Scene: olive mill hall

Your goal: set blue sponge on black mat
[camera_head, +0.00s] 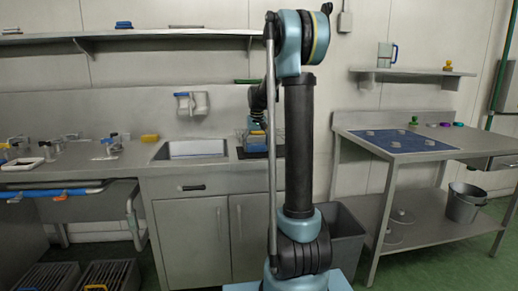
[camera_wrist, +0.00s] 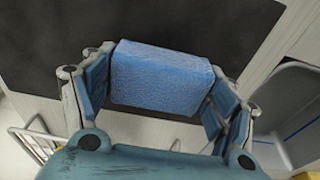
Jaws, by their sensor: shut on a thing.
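The blue sponge (camera_wrist: 160,80) is a rough blue block held between the two fingers of my gripper (camera_wrist: 162,72) in the wrist view. My gripper is shut on its two ends. The black mat (camera_wrist: 50,45) lies beyond and below the sponge and fills much of the upper wrist view. I cannot tell whether the sponge touches the mat. In the head view my gripper (camera_head: 254,138) is small, over the counter right of the sink, partly hidden by my arm. The sponge is hard to make out there. A dark strip of the mat (camera_head: 245,155) shows below it.
The sink (camera_head: 192,149) is left of the mat, with a yellow block (camera_head: 150,138) on the counter beyond its left end. In the wrist view, a wire rack (camera_wrist: 35,138) stands at lower left and a grey container (camera_wrist: 295,105) at right. A side table (camera_head: 440,135) stands farther right.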

